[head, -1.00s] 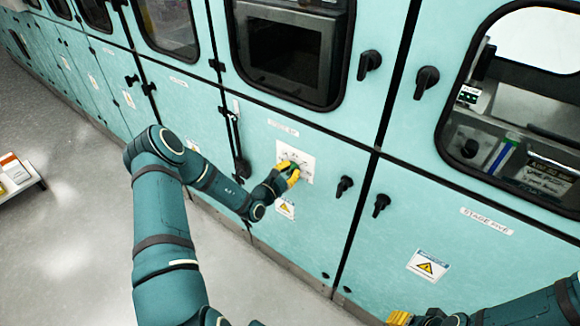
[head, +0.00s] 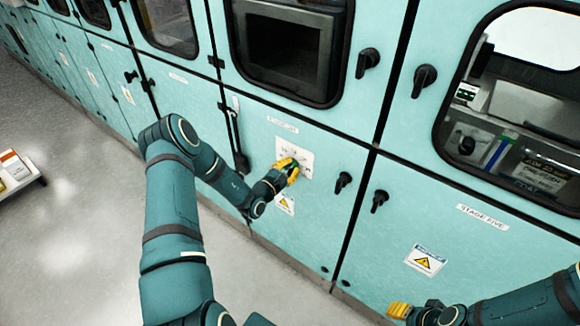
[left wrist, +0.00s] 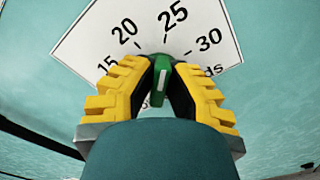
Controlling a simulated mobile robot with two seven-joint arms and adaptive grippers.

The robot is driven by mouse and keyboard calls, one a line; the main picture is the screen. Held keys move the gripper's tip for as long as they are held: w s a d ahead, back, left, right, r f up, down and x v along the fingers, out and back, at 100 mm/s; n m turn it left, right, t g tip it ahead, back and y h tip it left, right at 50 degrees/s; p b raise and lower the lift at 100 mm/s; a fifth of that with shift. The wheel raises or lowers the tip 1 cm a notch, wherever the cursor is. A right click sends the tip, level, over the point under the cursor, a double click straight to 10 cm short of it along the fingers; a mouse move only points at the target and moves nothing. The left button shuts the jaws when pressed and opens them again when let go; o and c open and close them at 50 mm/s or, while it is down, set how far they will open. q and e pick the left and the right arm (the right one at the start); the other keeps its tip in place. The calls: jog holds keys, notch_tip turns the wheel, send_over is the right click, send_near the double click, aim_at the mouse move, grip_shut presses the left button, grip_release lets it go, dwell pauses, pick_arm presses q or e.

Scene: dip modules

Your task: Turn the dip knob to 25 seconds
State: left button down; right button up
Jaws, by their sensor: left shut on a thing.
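The dip knob (left wrist: 161,84) is green with a white line. It stands on a white dial plate (left wrist: 97,42) marked 15, 20, 25 and 30. My left gripper (left wrist: 160,72) is shut on the knob, with one yellow finger on each side. The knob's tip points up, near the 25 mark and slightly to its left; exact alignment is hard to tell. In the head view the dial plate (head: 306,158) is partly covered by my left gripper (head: 287,170). My right gripper (head: 399,310) is low at the right, away from the panel; its finger opening is unclear.
Black door handles (head: 342,182) stick out right of the dial. A warning label (head: 285,203) is below it and a dark window (head: 287,50) above. The STAGE FIVE panel (head: 483,217) is at the right. Open floor (head: 80,240) lies at the left.

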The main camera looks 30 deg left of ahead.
pick_arm(q)
jog(key=c, duration=1)
grip_release()
jog(key=shift+w, duration=0.1)
jog(key=s, duration=0.8)
jog(key=s+a, duration=0.1)
jog(key=s, duration=0.3)
